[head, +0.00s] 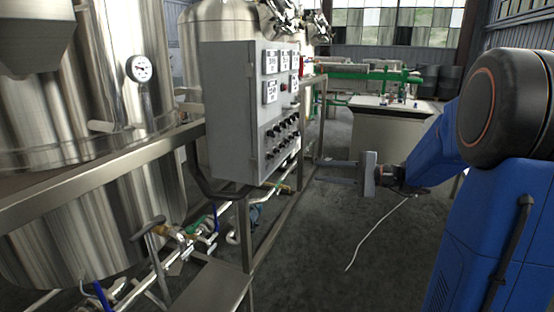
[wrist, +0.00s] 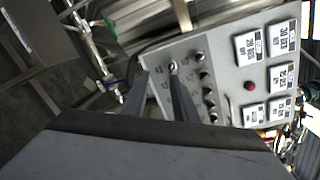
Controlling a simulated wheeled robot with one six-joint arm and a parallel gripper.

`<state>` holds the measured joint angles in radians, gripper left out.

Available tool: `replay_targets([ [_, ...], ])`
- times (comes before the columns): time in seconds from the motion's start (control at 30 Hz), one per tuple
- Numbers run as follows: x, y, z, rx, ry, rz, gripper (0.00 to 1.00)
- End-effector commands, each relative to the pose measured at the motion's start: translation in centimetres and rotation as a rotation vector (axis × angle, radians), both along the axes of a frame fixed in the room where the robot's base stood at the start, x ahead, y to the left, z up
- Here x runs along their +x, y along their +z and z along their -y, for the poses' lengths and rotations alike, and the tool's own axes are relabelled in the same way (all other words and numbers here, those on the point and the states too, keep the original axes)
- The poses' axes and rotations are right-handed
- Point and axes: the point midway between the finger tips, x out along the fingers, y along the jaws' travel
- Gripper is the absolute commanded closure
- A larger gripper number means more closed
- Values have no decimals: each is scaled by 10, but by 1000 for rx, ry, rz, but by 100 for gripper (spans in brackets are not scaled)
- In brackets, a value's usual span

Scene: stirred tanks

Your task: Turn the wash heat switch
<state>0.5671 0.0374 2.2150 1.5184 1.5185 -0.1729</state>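A grey control panel (head: 232,115) stands left of centre in the head view, with two columns of small dark switches (head: 278,136) low on its front. The wrist view shows the same panel (wrist: 226,72) tilted, with a column of black switches (wrist: 204,75) and one switch (wrist: 173,66) by the tip of my right finger. Labels are too small to read, so I cannot tell which is the wash heat switch. My gripper (head: 319,171) is open and empty, its two fingers pointing left toward the panel. In the wrist view, my gripper (wrist: 160,74) overlaps the panel's switch area; contact cannot be told.
Digital displays (head: 270,92) and a red button (wrist: 250,86) sit on the panel. Steel tanks (head: 100,100) and a metal frame rail (head: 100,175) stand at left, with pipes and valves below. A bench (head: 385,125) stands behind. Floor (head: 330,250) near the centre is free except for a white cable.

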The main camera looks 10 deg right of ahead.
Motion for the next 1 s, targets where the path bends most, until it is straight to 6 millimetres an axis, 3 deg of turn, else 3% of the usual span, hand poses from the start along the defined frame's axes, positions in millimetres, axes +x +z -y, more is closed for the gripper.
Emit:
replay_targets([
  [0.1,14,4,21,53,-41,19,73],
  [0.27,20,7,24,72,-55,29,73],
  [1.0,79,6,-59,70,-51,28,73],
])
